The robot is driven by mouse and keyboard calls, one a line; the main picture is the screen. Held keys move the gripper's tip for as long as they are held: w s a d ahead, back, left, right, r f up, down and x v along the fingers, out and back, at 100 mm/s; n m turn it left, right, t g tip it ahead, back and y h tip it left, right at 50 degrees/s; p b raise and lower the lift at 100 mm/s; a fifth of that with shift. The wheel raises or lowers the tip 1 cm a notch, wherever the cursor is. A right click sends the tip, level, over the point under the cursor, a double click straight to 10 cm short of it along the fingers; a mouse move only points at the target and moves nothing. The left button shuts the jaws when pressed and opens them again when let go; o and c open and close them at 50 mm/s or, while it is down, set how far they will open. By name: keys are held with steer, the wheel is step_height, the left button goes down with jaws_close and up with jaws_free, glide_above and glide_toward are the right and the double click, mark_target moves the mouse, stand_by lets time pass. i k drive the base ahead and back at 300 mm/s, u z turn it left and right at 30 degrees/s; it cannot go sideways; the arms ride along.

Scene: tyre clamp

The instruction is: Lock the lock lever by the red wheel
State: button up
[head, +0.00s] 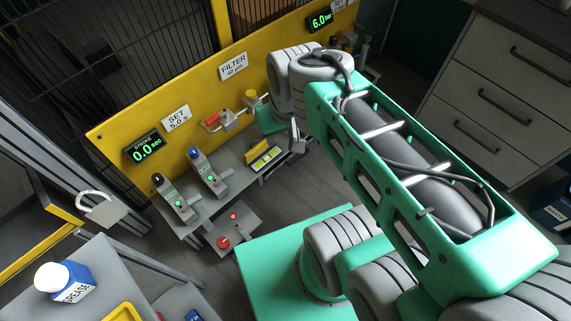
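A red handle or wheel (211,119) shows on the yellow panel, left of the FILTER sign's lower edge. A small silver fitting (230,123) sticks out beside it and may be the lock lever; its position is too small to tell. A yellow-topped fitting (250,97) is just to its right. My green and grey arm reaches from the lower right to the panel's right part. My gripper (297,138) seems to be the small dark end below the far wrist, right of the red part and apart from it in the picture.
A bench below the panel carries a black-knobbed device (174,198), a blue-knobbed device (208,172) and a yellow-edged tray (265,158). A red button (222,242) sits on a lower box. A padlock (98,208) and grease bottle (65,283) are at left. Drawers (500,90) stand right.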

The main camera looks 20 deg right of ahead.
mark_target(241, 231)
steer(key=z, duration=0.05)
steer(key=k, duration=0.9)
steer(key=u, duration=0.35)
steer(key=i, duration=0.45)
steer(key=u, duration=0.05)
